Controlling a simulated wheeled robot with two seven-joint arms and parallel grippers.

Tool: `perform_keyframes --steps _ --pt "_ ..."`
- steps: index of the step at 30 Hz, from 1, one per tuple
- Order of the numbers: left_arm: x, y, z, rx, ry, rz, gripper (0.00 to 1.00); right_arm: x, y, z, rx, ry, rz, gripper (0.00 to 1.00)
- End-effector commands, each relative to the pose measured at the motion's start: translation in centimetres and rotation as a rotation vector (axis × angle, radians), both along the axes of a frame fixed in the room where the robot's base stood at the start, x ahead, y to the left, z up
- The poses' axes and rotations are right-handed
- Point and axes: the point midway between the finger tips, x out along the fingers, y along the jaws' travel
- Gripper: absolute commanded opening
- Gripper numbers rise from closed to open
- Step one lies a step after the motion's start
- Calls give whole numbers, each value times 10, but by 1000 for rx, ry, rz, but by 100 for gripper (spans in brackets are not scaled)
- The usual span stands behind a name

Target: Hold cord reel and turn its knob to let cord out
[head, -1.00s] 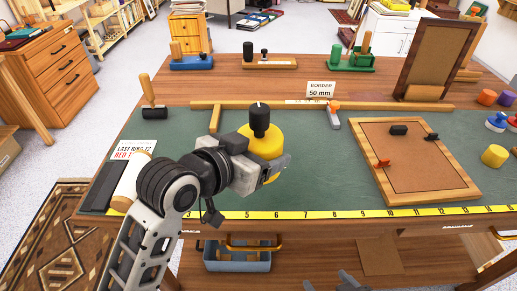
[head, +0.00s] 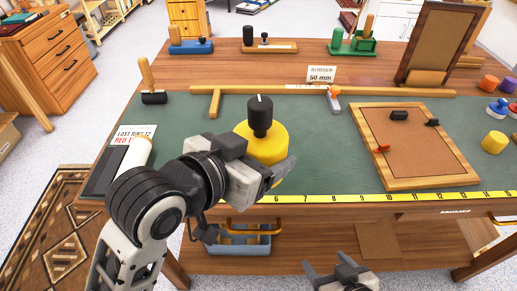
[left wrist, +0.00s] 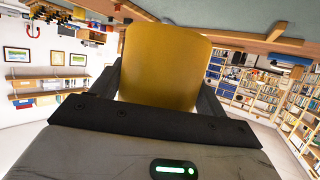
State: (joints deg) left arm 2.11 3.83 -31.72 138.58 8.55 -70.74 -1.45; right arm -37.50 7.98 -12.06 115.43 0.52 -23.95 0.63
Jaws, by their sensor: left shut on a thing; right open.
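The cord reel (head: 268,143) is a yellow drum with a black knob (head: 260,116) on top; a white mark shows on the knob. It stands upright at the front of the green bench mat. My left gripper (head: 280,172) is shut on the reel's side from the front left. In the left wrist view the yellow reel body (left wrist: 165,65) sits between the two dark fingers. Part of the reel is hidden behind my left gripper. My right gripper (head: 338,269) is open and empty, low in front of the bench edge, apart from the reel. I cannot make out any loose cord.
A wooden frame panel (head: 425,160) lies right of the reel. A yellow ruler strip (head: 400,197) runs along the front edge. A long wooden strip (head: 400,92) and a "BORDER 50 mm" card (head: 320,75) are behind. The mat between reel and panel is clear.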

Motion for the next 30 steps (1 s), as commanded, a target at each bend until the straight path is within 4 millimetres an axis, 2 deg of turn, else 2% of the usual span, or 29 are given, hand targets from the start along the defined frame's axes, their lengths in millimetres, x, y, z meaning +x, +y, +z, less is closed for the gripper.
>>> perform_keyframes --steps 30 --pt "52 1 2 -1 -4 1 40 -2 -1 17 -3 3 3 67"
